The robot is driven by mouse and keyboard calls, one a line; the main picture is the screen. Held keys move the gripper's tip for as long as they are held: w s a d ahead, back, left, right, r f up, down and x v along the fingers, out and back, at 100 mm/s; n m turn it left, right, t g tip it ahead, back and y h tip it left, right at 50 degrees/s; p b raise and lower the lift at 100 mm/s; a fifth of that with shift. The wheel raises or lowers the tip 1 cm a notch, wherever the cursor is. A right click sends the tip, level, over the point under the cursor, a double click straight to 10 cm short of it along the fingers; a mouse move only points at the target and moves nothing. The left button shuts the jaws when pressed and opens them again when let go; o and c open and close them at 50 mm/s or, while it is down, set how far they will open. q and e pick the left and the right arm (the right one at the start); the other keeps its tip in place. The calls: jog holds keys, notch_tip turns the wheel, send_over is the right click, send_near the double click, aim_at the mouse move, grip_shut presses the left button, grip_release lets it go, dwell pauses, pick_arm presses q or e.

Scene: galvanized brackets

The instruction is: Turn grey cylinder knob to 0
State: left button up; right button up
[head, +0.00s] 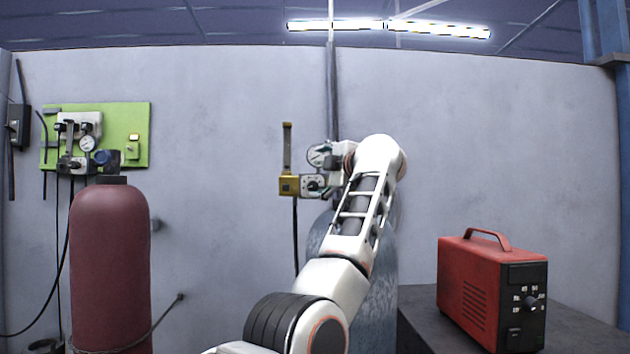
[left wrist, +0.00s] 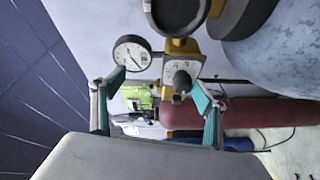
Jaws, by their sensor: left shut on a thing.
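The grey cylinder (head: 385,285) stands behind my left arm, which hides much of it. Its regulator carries a round white gauge (head: 319,154) and a small dark knob (head: 312,186) on a pale marked plate. In the left wrist view the knob (left wrist: 182,80) and gauge (left wrist: 132,52) show between and beyond the teal finger pads. My left gripper (left wrist: 160,86) is shut on the regulator, with one pad by the gauge and the other by the knob. The exact contact is unclear. The knob's setting is too small to read. My right gripper is not in view.
A dark red cylinder (head: 110,265) stands at left before a green panel (head: 125,120) with another gauge. A red box (head: 470,285) with a dial sits on a dark table (head: 580,330) at right. A yellow bracket (head: 288,185) is left of the knob.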

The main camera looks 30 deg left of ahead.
pick_arm(q)
jog(key=d+r, duration=0.1)
jog(key=s+r, duration=0.1)
jog(key=shift+s+d+r+y, duration=0.15)
jog(key=shift+d+r+y, duration=0.15)
jog(key=shift+d+r, duration=0.1)
jog(key=d, duration=0.1)
jog(key=s, duration=0.1)
jog(key=d+b, duration=0.1)
jog(key=shift+s+d+r+t, duration=0.3)
jog(key=shift+s, duration=0.1)
jog(key=c, duration=0.5)
jog(key=shift+s+d+f+b, duration=0.5)
jog(key=shift+d+f+b, duration=0.15)
jog(key=shift+b, duration=0.25)
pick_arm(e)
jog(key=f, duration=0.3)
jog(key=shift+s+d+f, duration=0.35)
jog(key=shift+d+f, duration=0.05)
pick_arm(q)
jog(key=shift+s+r, duration=0.1)
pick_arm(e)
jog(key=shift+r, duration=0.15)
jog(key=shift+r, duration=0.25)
